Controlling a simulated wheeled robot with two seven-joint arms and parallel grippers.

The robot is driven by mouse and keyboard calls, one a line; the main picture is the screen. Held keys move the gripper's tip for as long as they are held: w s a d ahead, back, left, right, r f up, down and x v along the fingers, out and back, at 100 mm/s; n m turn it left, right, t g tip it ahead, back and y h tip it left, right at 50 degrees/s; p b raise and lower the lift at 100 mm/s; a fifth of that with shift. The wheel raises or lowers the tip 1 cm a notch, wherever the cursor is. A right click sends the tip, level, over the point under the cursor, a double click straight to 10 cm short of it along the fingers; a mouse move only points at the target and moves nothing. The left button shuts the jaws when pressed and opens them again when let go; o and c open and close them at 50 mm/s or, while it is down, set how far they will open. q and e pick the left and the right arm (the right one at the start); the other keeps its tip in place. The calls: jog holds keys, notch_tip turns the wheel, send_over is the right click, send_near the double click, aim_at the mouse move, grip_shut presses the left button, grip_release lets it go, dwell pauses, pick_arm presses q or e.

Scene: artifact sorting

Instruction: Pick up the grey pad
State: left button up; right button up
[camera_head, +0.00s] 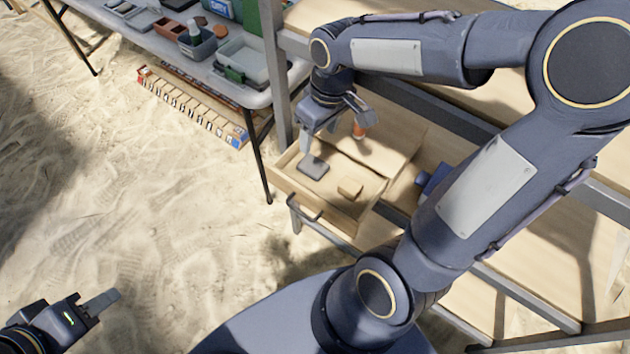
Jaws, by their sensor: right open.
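The grey pad (314,166) is a small, flat, dark grey piece lying in an open wooden drawer (345,213), near its left side. My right gripper (334,130) reaches down over the drawer with its fingers apart and nothing between them. Its left finger points down just above the pad; I cannot tell whether it touches. My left gripper (100,302) is low at the far left over the sand, away from the drawer. Whether its fingers are apart cannot be told.
A tan block (350,187) lies in the drawer right of the pad. A small orange-brown item (359,130) is behind, close to my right gripper. A blue object (432,180) is right of the drawer. A table (160,40) with trays and boxes stands upper left.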

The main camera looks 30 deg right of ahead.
jog(key=n+g+h+b, duration=0.1)
jog(key=n+b, duration=0.1)
send_over(311, 164)
notch_tip(311, 164, down, 8)
jog(key=shift+s+r, duration=0.1)
jog(key=shift+r, duration=0.1)
notch_tip(311, 164, down, 8)
jog(key=shift+r+b, duration=0.25)
jog(key=shift+b, duration=0.95)
jog(key=shift+m, duration=0.3)
jog(key=c, duration=0.7)
pick_arm(q)
notch_tip(311, 164, down, 6)
pick_arm(e)
jog(key=shift+c, duration=0.2)
jog(key=shift+r, duration=0.15)
